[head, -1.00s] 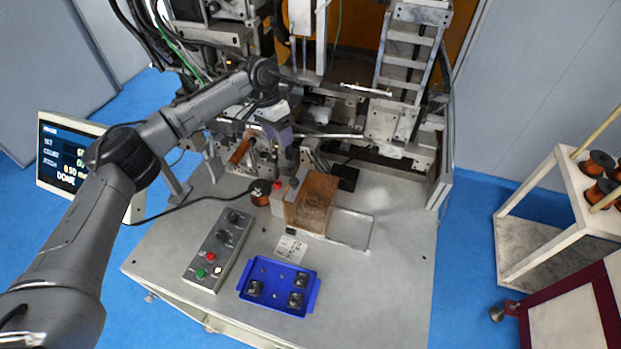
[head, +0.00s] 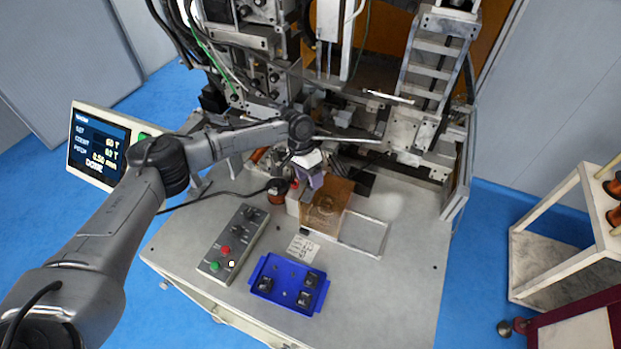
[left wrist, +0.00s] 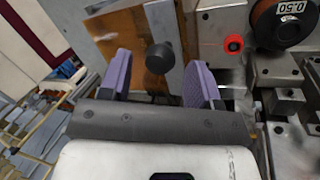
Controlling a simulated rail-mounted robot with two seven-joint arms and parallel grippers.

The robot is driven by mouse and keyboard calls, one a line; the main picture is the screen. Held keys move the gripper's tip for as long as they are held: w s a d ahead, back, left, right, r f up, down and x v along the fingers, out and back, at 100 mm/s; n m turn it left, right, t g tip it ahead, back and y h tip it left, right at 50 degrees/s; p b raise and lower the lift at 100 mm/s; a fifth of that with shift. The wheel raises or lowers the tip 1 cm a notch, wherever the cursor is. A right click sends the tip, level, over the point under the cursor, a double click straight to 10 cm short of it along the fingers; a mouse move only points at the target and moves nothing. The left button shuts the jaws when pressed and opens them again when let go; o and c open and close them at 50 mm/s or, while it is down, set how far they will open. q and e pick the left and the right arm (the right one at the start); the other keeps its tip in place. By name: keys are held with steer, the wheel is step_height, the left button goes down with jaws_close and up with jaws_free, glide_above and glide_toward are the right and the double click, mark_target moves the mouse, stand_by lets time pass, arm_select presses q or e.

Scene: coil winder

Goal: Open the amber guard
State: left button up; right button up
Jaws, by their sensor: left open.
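The amber guard (head: 327,208) is a brownish see-through panel standing on the machine's table, in front of the winding mechanism. The left wrist view shows its amber sheet (left wrist: 118,42) beside a grey metal edge, with a round black knob (left wrist: 160,56) on it. My left gripper (head: 311,178) is at the guard's upper left in the head view. Its two purple fingers (left wrist: 159,78) are open, and the knob appears between them in the left wrist view. I cannot tell how deep the knob sits between the fingers. My right gripper is not in view.
A control box (head: 232,243) and a blue tray (head: 289,284) holding dark parts stand at the table's front. The winder frame (head: 425,85) rises behind. The table's right front is clear.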

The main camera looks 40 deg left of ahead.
arm_select(q)
steer(key=shift+d+f, duration=0.25)
steer(key=shift+f, duration=0.35)
jaws_close()
